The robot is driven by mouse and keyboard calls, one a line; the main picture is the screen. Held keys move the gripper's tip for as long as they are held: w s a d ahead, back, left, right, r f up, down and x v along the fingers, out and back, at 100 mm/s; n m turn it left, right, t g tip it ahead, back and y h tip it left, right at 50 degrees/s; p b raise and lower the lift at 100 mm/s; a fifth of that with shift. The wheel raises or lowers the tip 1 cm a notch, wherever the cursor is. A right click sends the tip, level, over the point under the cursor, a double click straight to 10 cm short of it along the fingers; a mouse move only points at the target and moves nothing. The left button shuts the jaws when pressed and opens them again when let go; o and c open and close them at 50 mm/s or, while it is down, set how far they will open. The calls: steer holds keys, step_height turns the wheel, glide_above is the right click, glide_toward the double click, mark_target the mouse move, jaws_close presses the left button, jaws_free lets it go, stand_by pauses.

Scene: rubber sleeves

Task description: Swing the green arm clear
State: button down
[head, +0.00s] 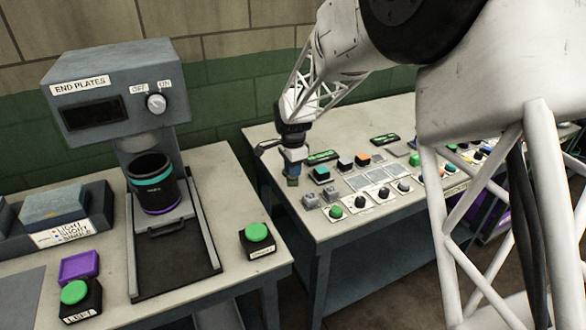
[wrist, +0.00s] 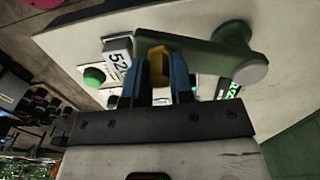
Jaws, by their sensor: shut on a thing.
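In the wrist view, the green arm (wrist: 198,52) is a flat bar running from just beyond my fingers to a round green post at its right end. A yellow piece (wrist: 158,58) sits at the bar's left part, between my fingers. My gripper (wrist: 158,80), with blue fingers, is shut on this yellow piece. In the head view, my gripper (head: 293,164) points down at the left part of the right-hand table.
The right table (head: 262,150) carries several buttons, knobs and pale tiles close to my gripper. A grey block marked 52 (wrist: 117,58) and a green button (wrist: 94,76) lie left of my fingers. The left table holds the END PLATES machine (head: 110,85) with a dark cup (head: 153,185).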

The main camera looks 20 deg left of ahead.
steer(key=c, duration=1)
jaws_free()
steer(key=shift+r, duration=0.1)
steer(key=shift+r, duration=3.85)
